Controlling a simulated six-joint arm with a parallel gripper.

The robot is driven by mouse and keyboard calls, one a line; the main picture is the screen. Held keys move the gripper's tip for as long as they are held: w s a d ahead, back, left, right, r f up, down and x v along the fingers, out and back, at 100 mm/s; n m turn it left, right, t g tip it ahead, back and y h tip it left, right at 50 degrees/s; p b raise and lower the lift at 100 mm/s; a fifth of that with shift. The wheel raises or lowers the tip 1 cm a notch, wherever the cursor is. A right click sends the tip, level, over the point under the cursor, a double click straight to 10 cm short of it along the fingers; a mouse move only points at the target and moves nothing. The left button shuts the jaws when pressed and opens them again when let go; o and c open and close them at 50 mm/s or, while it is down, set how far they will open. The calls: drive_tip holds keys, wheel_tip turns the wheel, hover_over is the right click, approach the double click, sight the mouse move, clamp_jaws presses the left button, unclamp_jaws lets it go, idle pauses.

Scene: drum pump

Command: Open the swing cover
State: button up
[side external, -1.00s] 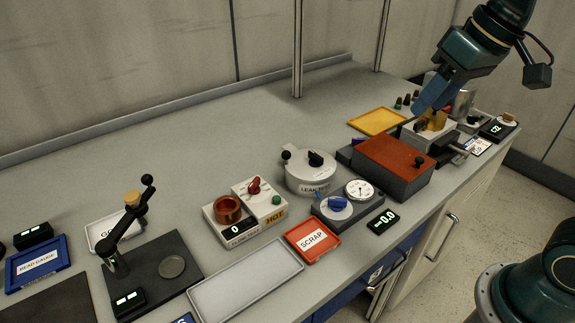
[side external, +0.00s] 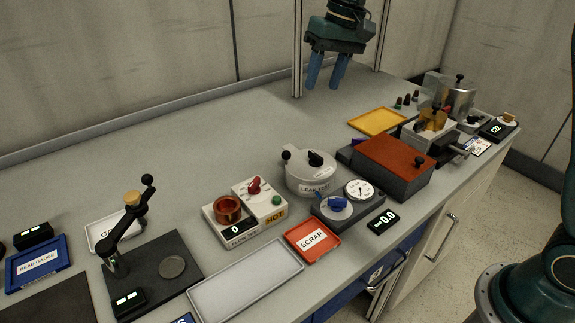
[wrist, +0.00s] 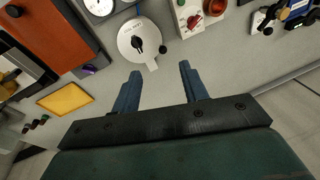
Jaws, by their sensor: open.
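My gripper (side external: 325,82) is open and empty, held high over the back of the bench with its blue fingers pointing down. It also shows in the wrist view (wrist: 160,72). The leak test pot (side external: 313,188) has a round pale lid with a black knob on top and a small black ball at its rim. In the wrist view the pot (wrist: 140,42) lies ahead of the fingertips, apart from them. Its lid looks closed. A dark box with a flat orange-red cover (side external: 395,160) and a black knob stands to its right, also closed. Which one is the swing cover is not marked.
A flow test unit (side external: 240,232) stands left of the pot, and a gauge unit (side external: 335,206) and red scrap tray (side external: 312,240) in front. A yellow tray (side external: 377,122) lies behind the orange-red box. The back left of the bench is clear.

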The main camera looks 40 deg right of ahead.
drive_tip(key=w+f+g, duration=0.1)
drive_tip(key=w+f, duration=0.6)
drive_tip(key=shift+w+a+m, duration=0.15)
drive_tip(key=shift+w+m, duration=0.1)
drive_tip(key=shift+m, duration=0.05)
drive_tip(key=shift+f, duration=0.15)
drive_tip(key=a+f, duration=0.1)
drive_tip(key=f, duration=0.8)
drive_tip(key=a+f, duration=0.1)
drive_tip(key=f, duration=0.3)
drive_tip(key=shift+w+a+f, duration=0.2)
drive_tip(key=shift+w+a, duration=0.05)
drive_tip(key=shift+a, duration=0.1)
clamp_jaws()
